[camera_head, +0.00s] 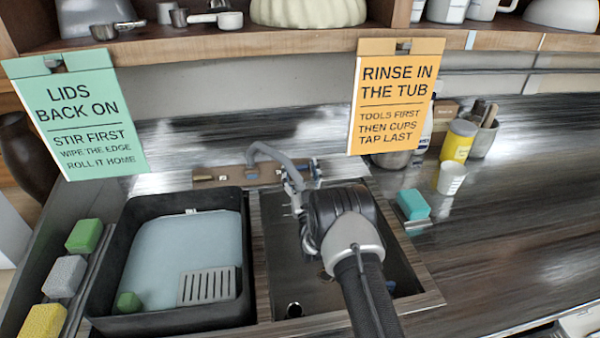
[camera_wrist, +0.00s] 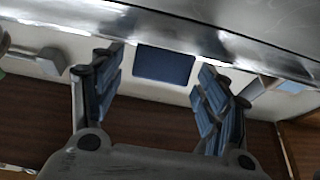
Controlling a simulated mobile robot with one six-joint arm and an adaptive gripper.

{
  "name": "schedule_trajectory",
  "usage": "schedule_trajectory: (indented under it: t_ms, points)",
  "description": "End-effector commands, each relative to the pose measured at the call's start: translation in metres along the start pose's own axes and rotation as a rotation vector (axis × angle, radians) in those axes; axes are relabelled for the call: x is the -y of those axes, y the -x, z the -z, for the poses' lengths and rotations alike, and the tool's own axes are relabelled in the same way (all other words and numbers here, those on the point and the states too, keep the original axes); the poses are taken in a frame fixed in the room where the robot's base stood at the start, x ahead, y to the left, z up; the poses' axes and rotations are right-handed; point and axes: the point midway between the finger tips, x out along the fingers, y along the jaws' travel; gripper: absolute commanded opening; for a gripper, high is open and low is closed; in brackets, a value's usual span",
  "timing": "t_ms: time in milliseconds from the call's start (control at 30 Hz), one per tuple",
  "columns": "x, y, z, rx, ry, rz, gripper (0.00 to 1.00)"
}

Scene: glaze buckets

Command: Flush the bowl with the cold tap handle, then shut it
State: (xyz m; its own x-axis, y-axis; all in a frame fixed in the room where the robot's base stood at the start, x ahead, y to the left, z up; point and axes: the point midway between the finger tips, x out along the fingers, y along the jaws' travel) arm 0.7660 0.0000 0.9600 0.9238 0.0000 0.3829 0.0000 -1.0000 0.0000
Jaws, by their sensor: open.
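The grey tap spout (camera_head: 268,152) rises from a brown tap plate (camera_head: 235,174) behind the sink. My gripper (camera_head: 298,186) reaches toward the right end of this plate, above the back of the right sink bowl (camera_head: 283,262). In the wrist view my gripper (camera_wrist: 161,62) is open, its two blue-padded fingers apart. A dark blue rectangular piece (camera_wrist: 165,66) shows between the fingertips; I cannot tell whether it is the cold tap handle or whether a finger touches it. My arm hides part of the bowl. No running water is visible.
A black tub (camera_head: 107,265) with pale liquid fills the left basin. A teal sponge (camera_head: 413,204) and a white cup (camera_head: 451,178) stand right of the sink. An orange sign (camera_head: 395,96) and a green sign (camera_head: 75,113) hang from the shelf (camera_head: 240,44). The right counter is mostly clear.

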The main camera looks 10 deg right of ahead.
Motion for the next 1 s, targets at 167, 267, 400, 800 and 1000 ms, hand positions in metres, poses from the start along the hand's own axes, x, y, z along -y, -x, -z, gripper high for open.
schedule_trajectory:
  t_ms: [167,267,400,800,1000]
  points:
    - [0.0,-0.0004,0.0003,0.0,0.0,0.0,0.68]
    - [0.0,-0.0003,0.0003,0.0,0.0,0.0,0.64]
    - [0.0,-0.0001,0.0002,0.0,0.0,0.0,0.55]
    - [0.0,0.0001,0.0,0.001,0.0,0.0,0.28]
    - [-0.0005,0.0001,-0.0001,0.001,0.001,0.004,0.24]
